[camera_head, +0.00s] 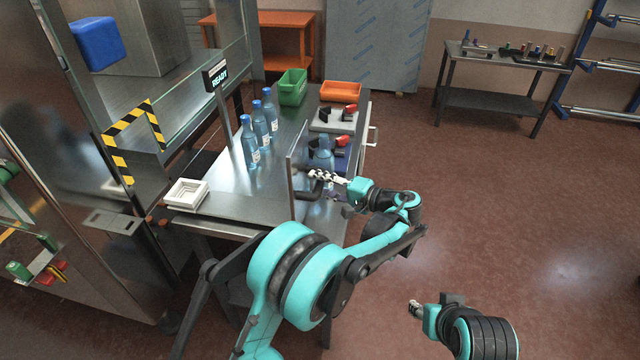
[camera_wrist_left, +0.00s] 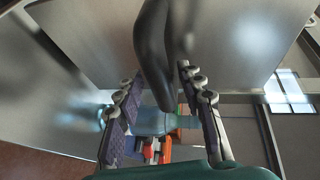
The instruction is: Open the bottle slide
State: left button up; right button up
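The bottle slide appears to be the upright metal plate (camera_head: 298,178) at the front right of the steel bench, with a dark curved handle (camera_head: 316,188). My left gripper (camera_head: 322,176) is at this handle. In the left wrist view the black handle (camera_wrist_left: 155,50) hangs down between the two spread fingers of the left gripper (camera_wrist_left: 163,100), with gaps visible at both sides. Blue-capped bottles (camera_head: 250,145) stand in a row behind the plate to the left. Another bottle (camera_head: 324,155) is partly hidden by the plate and gripper. My right gripper (camera_head: 416,309) is low at the bottom right, away from the bench; its fingers are unclear.
A white square tray (camera_head: 187,194) sits at the bench's front left. A green bin (camera_head: 292,87) and an orange bin (camera_head: 341,91) stand at the back. A READY sign (camera_head: 216,76) stands on a post beside the glass-fronted machine.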

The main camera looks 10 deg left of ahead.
pick_arm(q)
jog(key=v, duration=1.2)
dwell(0.4)
